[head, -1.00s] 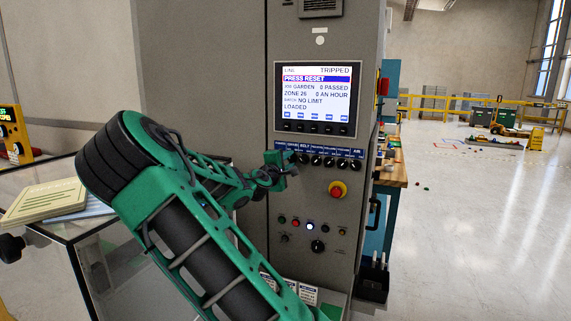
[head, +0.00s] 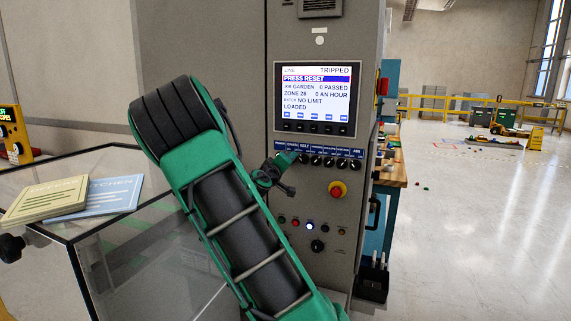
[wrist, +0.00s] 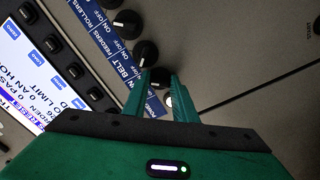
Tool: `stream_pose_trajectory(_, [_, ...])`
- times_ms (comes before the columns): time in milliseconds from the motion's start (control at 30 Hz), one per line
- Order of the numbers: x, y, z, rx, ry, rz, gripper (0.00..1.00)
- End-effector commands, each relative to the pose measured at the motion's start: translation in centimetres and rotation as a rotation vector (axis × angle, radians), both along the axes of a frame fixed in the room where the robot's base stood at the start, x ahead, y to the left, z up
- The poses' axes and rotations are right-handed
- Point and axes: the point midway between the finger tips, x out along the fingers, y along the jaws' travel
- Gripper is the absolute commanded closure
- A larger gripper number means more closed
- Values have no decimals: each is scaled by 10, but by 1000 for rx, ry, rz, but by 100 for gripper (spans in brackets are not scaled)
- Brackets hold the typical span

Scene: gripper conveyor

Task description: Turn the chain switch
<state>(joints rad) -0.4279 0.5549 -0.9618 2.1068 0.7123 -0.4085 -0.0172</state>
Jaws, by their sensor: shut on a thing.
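The chain switch (wrist: 160,76) is a black round knob below the blue label strip, beside the belt knob (wrist: 146,52). Its label is mostly covered in the wrist view; only a final "N" shows. My gripper (wrist: 160,86) has its two green fingers shut on this knob, one on each side. The knob's pointer is hidden, so I cannot tell its setting. In the head view my gripper (head: 287,158) is at the left part of the switch row and covers the knob.
A screen (head: 317,98) above the row reads "TRIPPED" and "PRESS RESET". A lit white-blue button (head: 310,226) is lower. A glass-topped case (head: 62,226) with cards stands left. The floor at right is mostly open.

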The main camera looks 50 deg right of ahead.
Motion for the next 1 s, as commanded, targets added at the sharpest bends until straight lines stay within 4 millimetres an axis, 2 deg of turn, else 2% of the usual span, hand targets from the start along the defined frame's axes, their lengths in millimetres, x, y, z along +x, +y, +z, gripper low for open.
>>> stream_pose_trajectory(33, [-2, 0, -7, 18, -6, -3, 97])
stream_pose_trajectory(667, [-1, 1, -8, 39, -54, -1, 97])
stream_pose_trajectory(700, [0, 1, -8, 39, -54, -1, 73])
stream_pose_trajectory(767, [0, 1, -7, 39, -54, -1, 58])
stream_pose_trajectory(1000, [0, 1, -4, 32, -58, 0, 56])
